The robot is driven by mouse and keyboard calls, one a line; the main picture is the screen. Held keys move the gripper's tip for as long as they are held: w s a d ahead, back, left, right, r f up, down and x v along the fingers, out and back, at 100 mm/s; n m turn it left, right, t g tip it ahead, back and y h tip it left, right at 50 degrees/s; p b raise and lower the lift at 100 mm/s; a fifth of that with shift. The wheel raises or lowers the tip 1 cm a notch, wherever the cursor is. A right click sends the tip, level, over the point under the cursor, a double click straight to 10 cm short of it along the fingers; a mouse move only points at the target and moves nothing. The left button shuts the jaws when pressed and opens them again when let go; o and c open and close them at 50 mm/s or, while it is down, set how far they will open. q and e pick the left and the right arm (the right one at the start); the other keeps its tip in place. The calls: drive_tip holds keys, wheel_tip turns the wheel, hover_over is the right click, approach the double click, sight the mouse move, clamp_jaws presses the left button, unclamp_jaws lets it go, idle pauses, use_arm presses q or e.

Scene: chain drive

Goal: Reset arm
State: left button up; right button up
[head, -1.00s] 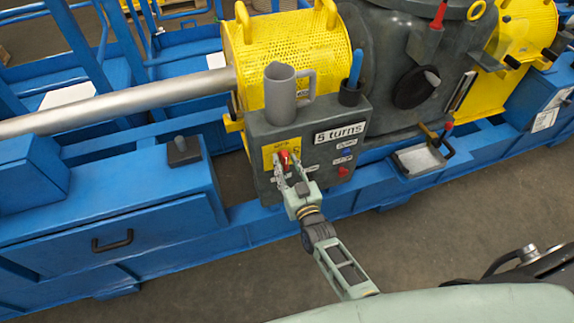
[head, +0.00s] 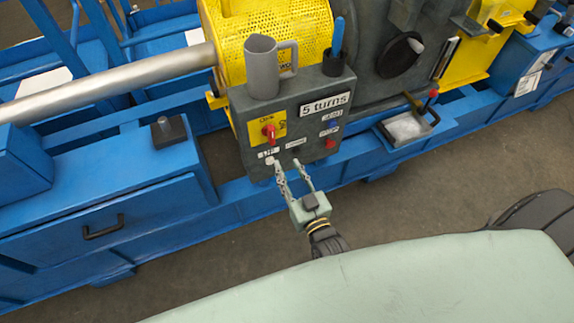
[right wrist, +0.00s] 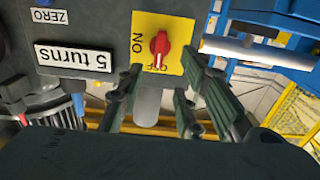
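The grey control box (head: 239,108) stands at the front of the blue machine frame, with a "5 turns" display on its face. On the box is a red rotary switch (head: 269,133) on a yellow plate. The switch also shows in the right wrist view (right wrist: 160,48), with ON and OFF lettering beside it. My right gripper (head: 287,165) is open and empty, just below and in front of the box, apart from the switch. Its spread fingers also show in the right wrist view (right wrist: 162,78). My left gripper is not in view.
A grey jug (head: 262,72) and a dark cup (head: 335,62) holding a blue tool stand on the box. A small tray (head: 405,128) sits to the right on the blue frame. The floor in front is clear.

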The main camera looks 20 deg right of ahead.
idle(0.4)
drive_tip(key=s+f+n+g+y, duration=0.1)
drive_tip(key=s+f+g, duration=0.4)
drive_tip(key=f, duration=0.7)
drive_tip(key=s+f+g, duration=0.3)
drive_tip(key=s+f, duration=0.3)
drive_tip(key=f, duration=0.5)
drive_tip(key=s+d+f+g, duration=0.2)
drive_tip(key=s+f, duration=0.3)
drive_tip(key=s, duration=0.4)
drive_tip(key=s+d+f+g+h, duration=0.1)
drive_tip(key=s+f+g, duration=0.3)
drive_tip(key=s, duration=0.6)
drive_tip(key=s+d+f+g, duration=0.3)
drive_tip(key=s+f, duration=0.4)
drive_tip(key=s, duration=0.2)
drive_tip(key=shift+s+f+n+h, duration=0.15)
drive_tip(key=shift+n+h, duration=0.15)
drive_tip(key=shift+n, duration=0.1)
